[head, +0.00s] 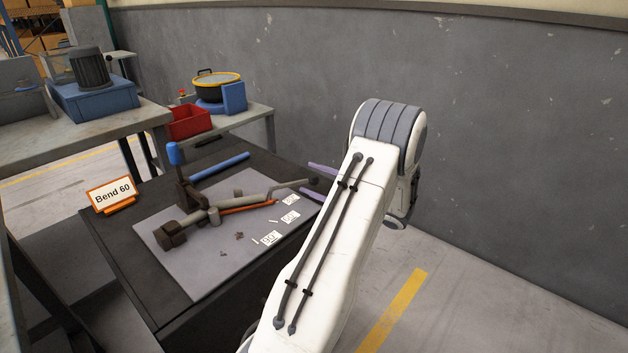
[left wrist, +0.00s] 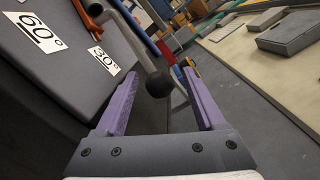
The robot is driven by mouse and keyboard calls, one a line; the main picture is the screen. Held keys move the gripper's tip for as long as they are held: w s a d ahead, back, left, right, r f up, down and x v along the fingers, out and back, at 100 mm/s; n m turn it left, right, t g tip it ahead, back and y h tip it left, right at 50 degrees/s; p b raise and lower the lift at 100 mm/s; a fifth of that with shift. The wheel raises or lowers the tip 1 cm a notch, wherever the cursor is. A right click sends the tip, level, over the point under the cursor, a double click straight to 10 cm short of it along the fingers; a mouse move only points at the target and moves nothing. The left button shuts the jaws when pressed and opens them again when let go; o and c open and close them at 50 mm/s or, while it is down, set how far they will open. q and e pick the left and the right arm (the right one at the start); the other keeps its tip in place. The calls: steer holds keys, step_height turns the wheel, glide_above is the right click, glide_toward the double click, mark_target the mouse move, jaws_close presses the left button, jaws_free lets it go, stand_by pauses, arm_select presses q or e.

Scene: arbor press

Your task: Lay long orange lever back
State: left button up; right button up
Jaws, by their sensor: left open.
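A thin orange bar (head: 248,206) lies across the grey plate of the bending device; its orange end shows at the top left of the left wrist view (left wrist: 95,9). Beside it, a grey lever (head: 240,202) runs right and ends in a black ball knob (head: 313,183). My left gripper (head: 309,178) has purple fingers and is open at the right end of this lever. In the left wrist view the black knob (left wrist: 159,85) appears between the open fingers (left wrist: 158,74); I cannot tell whether they touch it. My right gripper is not in view.
The device stands on a dark bench (head: 150,285) with a blue-handled post (head: 175,155), a blue bar (head: 220,166) and angle labels (head: 271,238). A "Bend 60" sign (head: 112,195) stands at left. A red bin (head: 188,123) is behind. Floor right of the bench is clear.

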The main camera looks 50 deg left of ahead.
arm_select(q)
jaws_close()
stand_by(1.4)
